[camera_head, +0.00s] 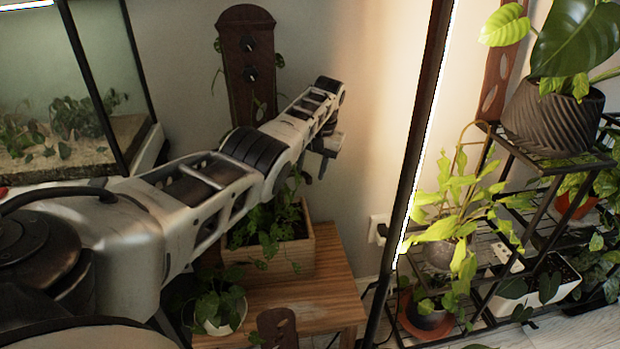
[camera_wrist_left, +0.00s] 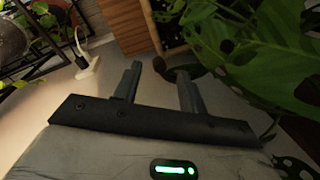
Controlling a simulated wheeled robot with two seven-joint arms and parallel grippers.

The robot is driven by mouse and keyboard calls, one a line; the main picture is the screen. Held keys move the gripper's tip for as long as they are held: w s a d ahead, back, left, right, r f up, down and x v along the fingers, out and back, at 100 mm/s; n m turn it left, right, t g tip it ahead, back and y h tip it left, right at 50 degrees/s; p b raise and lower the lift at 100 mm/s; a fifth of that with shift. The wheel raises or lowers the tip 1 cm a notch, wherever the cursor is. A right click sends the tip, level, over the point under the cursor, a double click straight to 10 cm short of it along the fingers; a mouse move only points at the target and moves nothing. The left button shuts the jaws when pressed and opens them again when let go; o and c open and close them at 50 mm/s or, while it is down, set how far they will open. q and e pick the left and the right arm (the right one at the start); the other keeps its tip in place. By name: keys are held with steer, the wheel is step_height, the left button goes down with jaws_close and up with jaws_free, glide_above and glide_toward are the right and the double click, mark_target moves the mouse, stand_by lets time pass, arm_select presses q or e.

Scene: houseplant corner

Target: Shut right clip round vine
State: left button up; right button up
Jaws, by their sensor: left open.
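My left gripper (camera_head: 326,152) is at the end of my left arm, in front of the wall and above the wooden planter. In the left wrist view its two fingers (camera_wrist_left: 159,70) stand apart and hold nothing. Two small dark fittings, perhaps clips, an upper one (camera_head: 249,45) and a lower one (camera_head: 249,74), sit on a brown upright board (camera_head: 236,92) behind my arm. Thin vine stems and leaves (camera_head: 279,89) show along the board's edges. I cannot tell which fitting is the right clip or whether it is shut. My right gripper is not in view.
A wooden planter (camera_head: 308,243) with leafy plants stands on a wooden bench (camera_head: 325,298) below my arm. A glass tank (camera_head: 127,75) is at the left. A dark pole (camera_head: 412,160) and a black plant stand (camera_head: 545,164) are at the right. Large leaves (camera_wrist_left: 270,60) crowd the wrist view's right.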

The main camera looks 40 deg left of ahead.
arm_select(q)
steer(key=shift+a+f+b, duration=0.2)
steer(key=shift+f+b, duration=0.1)
steer(key=shift+f, duration=0.85)
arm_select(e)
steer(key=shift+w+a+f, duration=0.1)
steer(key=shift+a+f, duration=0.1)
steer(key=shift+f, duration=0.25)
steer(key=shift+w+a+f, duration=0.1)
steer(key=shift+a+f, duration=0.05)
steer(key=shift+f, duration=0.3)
